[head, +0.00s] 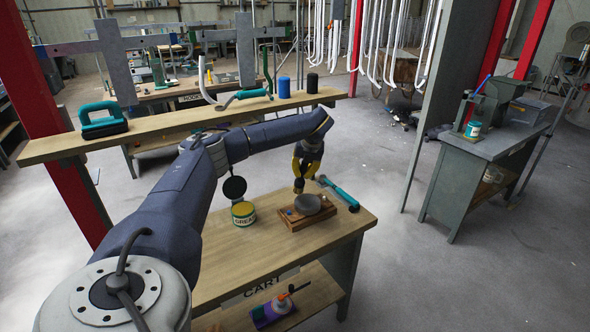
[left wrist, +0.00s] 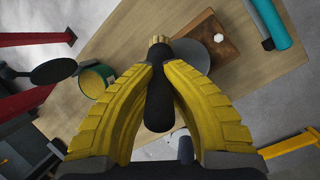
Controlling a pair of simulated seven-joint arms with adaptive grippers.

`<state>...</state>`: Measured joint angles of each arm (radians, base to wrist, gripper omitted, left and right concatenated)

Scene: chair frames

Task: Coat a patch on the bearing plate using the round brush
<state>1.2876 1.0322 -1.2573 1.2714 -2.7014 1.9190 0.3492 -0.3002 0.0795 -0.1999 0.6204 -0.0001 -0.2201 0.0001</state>
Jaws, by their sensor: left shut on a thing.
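My left gripper (head: 302,176) is shut on the round brush (head: 299,187), whose tan head points down above the wooden block (head: 295,222) on the cart table. In the left wrist view the brush's black handle (left wrist: 159,103) sits between the yellow fingers. The bearing plate (head: 308,205) is a dark grey disc on the block; it shows partly behind the fingers in the left wrist view (left wrist: 198,58). The brush appears above and apart from it, though the exact gap is unclear. The open grease tin (head: 243,214) stands left of the block. My right gripper is not in view.
A black round lid (head: 234,187) stands up behind the tin. A teal-handled tool (head: 338,193) lies right of the block. A wooden shelf (head: 180,131) with tools and cylinders runs behind. The cart table's (head: 225,263) front is clear.

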